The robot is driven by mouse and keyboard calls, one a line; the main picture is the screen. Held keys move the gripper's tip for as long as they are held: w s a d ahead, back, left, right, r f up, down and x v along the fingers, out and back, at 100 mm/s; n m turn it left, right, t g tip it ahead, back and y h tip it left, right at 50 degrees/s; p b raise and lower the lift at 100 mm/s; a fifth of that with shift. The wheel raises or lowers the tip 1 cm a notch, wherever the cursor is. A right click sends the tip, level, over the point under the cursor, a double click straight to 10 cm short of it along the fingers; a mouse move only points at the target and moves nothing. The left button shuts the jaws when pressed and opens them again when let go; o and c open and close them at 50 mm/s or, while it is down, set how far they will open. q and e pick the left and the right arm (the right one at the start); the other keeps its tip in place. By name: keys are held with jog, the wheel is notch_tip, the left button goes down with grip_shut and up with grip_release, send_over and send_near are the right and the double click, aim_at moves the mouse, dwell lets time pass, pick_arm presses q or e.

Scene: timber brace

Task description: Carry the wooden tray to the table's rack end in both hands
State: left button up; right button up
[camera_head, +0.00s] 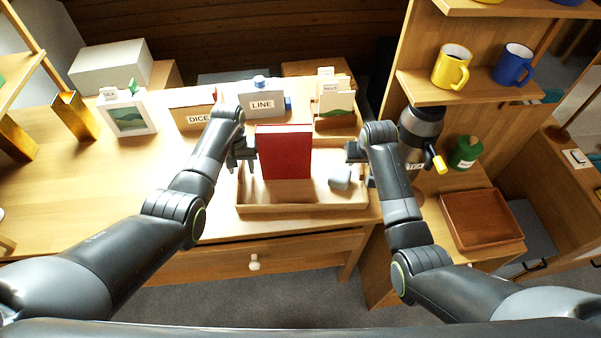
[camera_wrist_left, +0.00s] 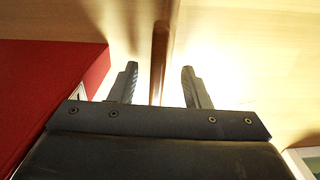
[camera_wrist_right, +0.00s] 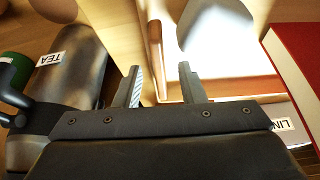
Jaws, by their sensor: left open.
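The wooden tray (camera_head: 300,208) lies on the table with a red book-like block (camera_head: 285,152) upright in it and a grey object (camera_head: 341,178) at its right side. My left gripper (camera_head: 243,158) is at the tray's left wall. In the left wrist view its fingers (camera_wrist_left: 158,88) are open, one on each side of the wall's thin edge (camera_wrist_left: 160,50). My right gripper (camera_head: 357,158) is at the right wall. In the right wrist view its fingers (camera_wrist_right: 160,90) are apart, with the wall's edge (camera_wrist_right: 155,45) between them. I cannot tell whether the fingers touch the walls.
Behind the tray stand a DICE box (camera_head: 193,110), a LINE box (camera_head: 262,104) and a card holder (camera_head: 334,105). A picture frame (camera_head: 128,112) stands further left. The table's left part (camera_head: 80,180) is mostly clear. A mug shelf (camera_head: 420,90) and a TEA flask (camera_head: 421,130) stand right.

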pick_arm(q)
jog(key=shift+f, duration=0.25)
pick_arm(e)
jog(key=shift+w+f, duration=0.1)
jog(key=shift+f, duration=0.1)
pick_arm(q)
jog(key=c, duration=0.7)
pick_arm(e)
jog(key=c, duration=0.7)
pick_arm(q)
grip_shut()
pick_arm(e)
grip_shut()
pick_arm(q)
jog(key=shift+r, duration=0.1)
pick_arm(e)
jog(key=shift+r, duration=0.1)
